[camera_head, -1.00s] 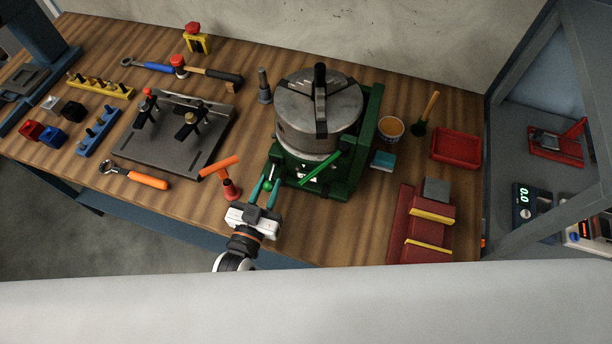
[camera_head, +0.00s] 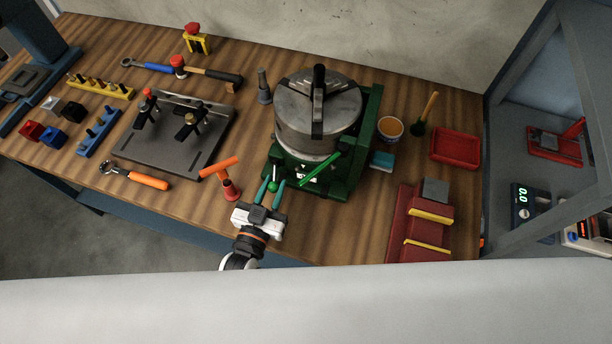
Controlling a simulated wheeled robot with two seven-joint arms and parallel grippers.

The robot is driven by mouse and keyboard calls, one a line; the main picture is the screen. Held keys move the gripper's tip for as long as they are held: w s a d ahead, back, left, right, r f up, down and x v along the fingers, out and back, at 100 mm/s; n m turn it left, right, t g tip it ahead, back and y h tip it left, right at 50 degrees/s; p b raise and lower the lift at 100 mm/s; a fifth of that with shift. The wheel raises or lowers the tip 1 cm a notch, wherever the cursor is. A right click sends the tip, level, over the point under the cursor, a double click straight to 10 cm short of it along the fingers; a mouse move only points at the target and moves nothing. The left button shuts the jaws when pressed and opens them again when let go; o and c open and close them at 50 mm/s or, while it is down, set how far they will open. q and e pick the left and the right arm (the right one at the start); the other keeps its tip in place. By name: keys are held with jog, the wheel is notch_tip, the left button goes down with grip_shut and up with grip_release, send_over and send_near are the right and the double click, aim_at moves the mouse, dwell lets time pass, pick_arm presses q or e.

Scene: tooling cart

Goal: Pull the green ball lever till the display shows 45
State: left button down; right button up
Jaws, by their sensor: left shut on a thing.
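The green ball (camera_head: 273,187) of the lever is at the front left of the green base (camera_head: 345,182), low beside the round grey chuck (camera_head: 305,125). My left gripper (camera_head: 271,191) comes in from the front and is shut on the green ball, with its teal fingers on either side of it. The lever's shaft is mostly hidden. A small pale patch shows on the green base, too small to read. My right gripper is not in view.
An orange-handled tool in a red stand (camera_head: 231,188) is close left of my gripper. A red stepped block (camera_head: 418,228) stands to the right. A green bar (camera_head: 320,169) slants across the base's front. Wood between the gripper and red block is clear.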

pick_arm(q)
jog(key=shift+w+a, duration=0.1)
jog(key=shift+a, duration=0.65)
jog(key=shift+w+a, duration=0.2)
jog(key=shift+a, duration=0.2)
jog(key=shift+w+a, duration=0.15)
jog(key=shift+a, duration=0.2)
jog(key=shift+w+a+p, duration=0.3)
jog(key=shift+w+a, duration=0.1)
jog(key=shift+a, duration=0.2)
jog(key=shift+r, duration=0.1)
jog(key=shift+s+d, duration=0.1)
